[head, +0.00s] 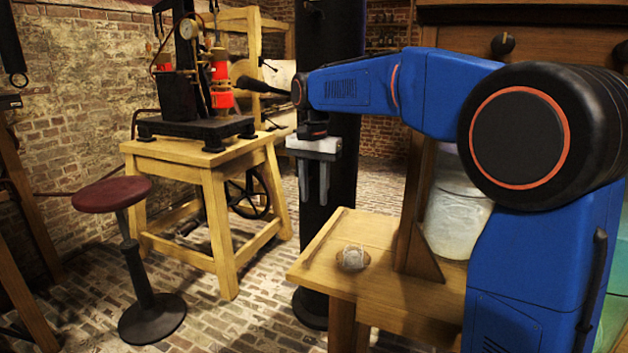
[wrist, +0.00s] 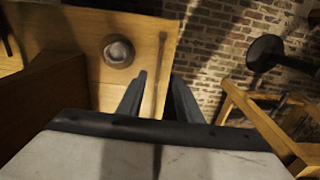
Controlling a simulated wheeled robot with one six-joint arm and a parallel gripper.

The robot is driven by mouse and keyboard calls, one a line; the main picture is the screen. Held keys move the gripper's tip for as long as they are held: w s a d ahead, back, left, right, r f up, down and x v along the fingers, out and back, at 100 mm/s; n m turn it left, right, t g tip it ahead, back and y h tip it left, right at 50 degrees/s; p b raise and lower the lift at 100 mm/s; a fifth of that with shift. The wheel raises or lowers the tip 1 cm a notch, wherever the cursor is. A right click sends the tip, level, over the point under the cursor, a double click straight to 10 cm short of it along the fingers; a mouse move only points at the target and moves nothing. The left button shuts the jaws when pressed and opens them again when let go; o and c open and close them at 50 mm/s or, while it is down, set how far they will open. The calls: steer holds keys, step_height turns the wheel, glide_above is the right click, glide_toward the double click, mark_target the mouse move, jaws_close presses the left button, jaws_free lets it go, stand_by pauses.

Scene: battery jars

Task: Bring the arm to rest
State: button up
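My blue arm reaches across the right side of the head view, and its wrist hangs near the middle. My gripper (head: 314,190) points down with its two grey fingers apart and nothing between them. It hangs in the air near the left end of the wooden bench (head: 330,240). In the wrist view my gripper (wrist: 158,100) also shows a clear gap between its fingers. Below it are the bench edge and the brick floor.
A small round glassy object (head: 352,257) sits on the bench; it also shows in the wrist view (wrist: 119,51). Large glass jars (head: 457,215) stand behind my arm. A wooden table (head: 215,170) with a black press and a red stool (head: 112,195) stand left. Brick floor between is open.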

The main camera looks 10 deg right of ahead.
steer(key=s+d+r+n+t, duration=0.1)
steer(key=s+d+r+n, duration=0.15)
steer(key=s+d, duration=0.4)
steer(key=s+d+f+n+t, duration=0.2)
steer(key=s+f, duration=0.6)
steer(key=s, duration=0.6)
steer(key=s+d+f+n+t, duration=0.1)
steer(key=s+d+f+n, duration=0.1)
steer(key=s+d+f, duration=0.3)
steer(key=s+f, duration=0.4)
steer(key=s, duration=0.5)
steer(key=shift+n+t, duration=0.35)
steer(key=shift+t, duration=0.05)
